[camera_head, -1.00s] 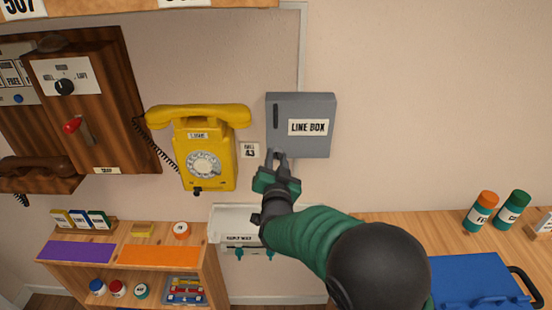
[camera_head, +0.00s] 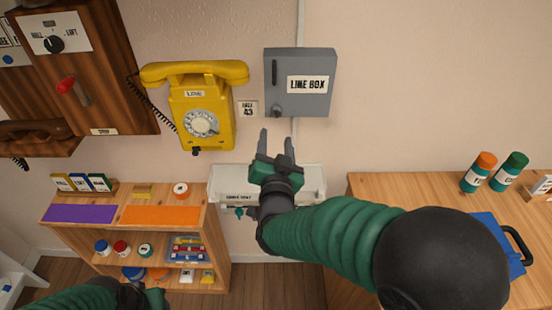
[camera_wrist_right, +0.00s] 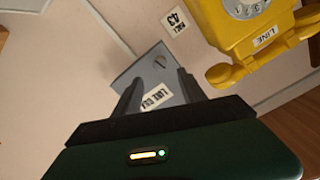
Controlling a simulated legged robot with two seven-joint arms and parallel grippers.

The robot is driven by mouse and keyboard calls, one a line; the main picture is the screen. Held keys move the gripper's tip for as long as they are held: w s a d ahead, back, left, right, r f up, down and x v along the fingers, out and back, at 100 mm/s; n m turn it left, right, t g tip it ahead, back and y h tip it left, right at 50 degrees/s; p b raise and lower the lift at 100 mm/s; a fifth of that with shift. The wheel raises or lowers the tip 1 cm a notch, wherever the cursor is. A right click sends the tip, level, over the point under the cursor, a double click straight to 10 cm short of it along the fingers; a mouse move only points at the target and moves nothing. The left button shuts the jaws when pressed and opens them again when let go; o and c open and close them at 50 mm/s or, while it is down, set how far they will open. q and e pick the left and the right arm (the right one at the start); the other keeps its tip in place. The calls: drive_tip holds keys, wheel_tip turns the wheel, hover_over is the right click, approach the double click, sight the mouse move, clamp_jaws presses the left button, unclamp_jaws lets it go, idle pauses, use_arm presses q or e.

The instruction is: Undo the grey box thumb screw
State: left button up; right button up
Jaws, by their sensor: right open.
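The grey line box (camera_head: 318,105) hangs on the wall, its door closed, with a "LINE BOX" label. A small grey thumb screw (camera_head: 277,111) sits at its lower left, below a dark vertical slot. In the right wrist view the box (camera_wrist_right: 146,68) appears tilted beyond the fingers, with the screw (camera_wrist_right: 160,61) showing near one edge. My right gripper (camera_head: 277,142) is open and empty, below the box and apart from it, fingers pointing up. My left arm shows at the bottom left, and its gripper (camera_head: 152,294) is only partly in view; its jaws are unclear.
A yellow dial phone (camera_head: 203,108) hangs left of the box, with a small number tag (camera_head: 248,109) between them. A white tray (camera_head: 316,175) is below. A wooden shelf (camera_head: 215,220) stands left, and a wooden counter (camera_head: 400,186) with two bottles and a blue case stands right.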

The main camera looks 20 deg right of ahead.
drive_tip(key=v, duration=0.6)
drive_tip(key=shift+s, duration=0.25)
wheel_tip(320, 180, down, 6)
drive_tip(key=a+n+g+y+p, duration=0.2)
drive_tip(key=n+g+y+p, duration=0.1)
drive_tip(key=n+g+y, duration=0.1)
drive_tip(key=s+d+f+n+g+p, duration=0.1)
drive_tip(key=s+d+f+n+g, duration=0.1)
drive_tip(key=s+f+g, duration=0.3)
drive_tip(key=s+d+f+n+g+y+p, duration=0.1)
drive_tip(key=s+d+f+g, duration=0.4)
drive_tip(key=s, duration=0.5)
drive_tip(key=shift+s+d+f+n+g+p, duration=0.2)
drive_tip(key=shift+s+f+n+g+p, duration=0.15)
drive_tip(key=shift+n, duration=0.25)
